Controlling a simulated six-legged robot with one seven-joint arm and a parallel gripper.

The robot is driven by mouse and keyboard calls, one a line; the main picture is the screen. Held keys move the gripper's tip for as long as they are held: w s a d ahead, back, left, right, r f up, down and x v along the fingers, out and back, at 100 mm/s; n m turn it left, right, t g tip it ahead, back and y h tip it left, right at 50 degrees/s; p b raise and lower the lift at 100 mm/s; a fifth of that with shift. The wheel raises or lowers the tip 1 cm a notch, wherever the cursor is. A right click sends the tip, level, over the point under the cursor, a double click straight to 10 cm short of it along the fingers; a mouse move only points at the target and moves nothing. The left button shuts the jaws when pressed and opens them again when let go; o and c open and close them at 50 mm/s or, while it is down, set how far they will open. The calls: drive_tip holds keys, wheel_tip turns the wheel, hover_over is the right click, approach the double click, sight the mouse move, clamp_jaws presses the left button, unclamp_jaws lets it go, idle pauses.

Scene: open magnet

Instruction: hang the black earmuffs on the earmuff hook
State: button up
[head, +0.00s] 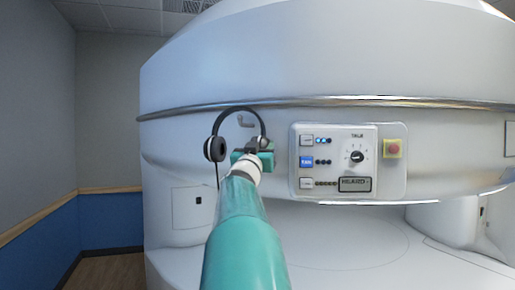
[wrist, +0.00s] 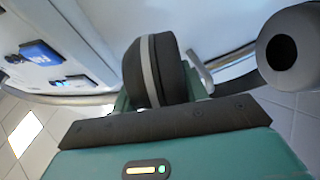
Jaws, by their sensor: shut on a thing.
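The black earmuffs (head: 215,149) are upright in front of the white magnet, with the headband arched on top and a thin cord hanging from the left cup. My gripper (head: 261,150) is shut on the right-hand cup. In the wrist view, this held cup (wrist: 152,72) stands between the jaws, and the other cup shows at the upper right. The earmuff hook (head: 246,122), a small grey bent bar on the magnet's face, shows inside the arch, below the band. It also shows in the wrist view (wrist: 199,70), beside the held cup. I cannot tell the depth between band and hook.
A control panel (head: 348,190) with buttons, a dial and a red stop button sits just right of the earmuffs. A metal trim strip (head: 340,101) runs across the magnet above. The magnet's opening lies below the panel. Open floor is at the lower left.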

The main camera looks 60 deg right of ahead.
drive_tip(key=shift+s+d, duration=0.1)
drive_tip(key=shift+d, duration=0.65)
drive_tip(key=shift+d+f, duration=0.1)
drive_tip(key=shift+f, duration=0.1)
drive_tip(key=shift+d+f, duration=0.45)
drive_tip(key=shift+f, duration=0.35)
drive_tip(key=shift+d+f, duration=0.1)
drive_tip(key=shift+f, duration=0.6)
drive_tip(key=shift+s, duration=0.1)
drive_tip(key=o, duration=1.2)
drive_tip(key=shift+o, duration=0.2)
drive_tip(key=shift+f, duration=0.1)
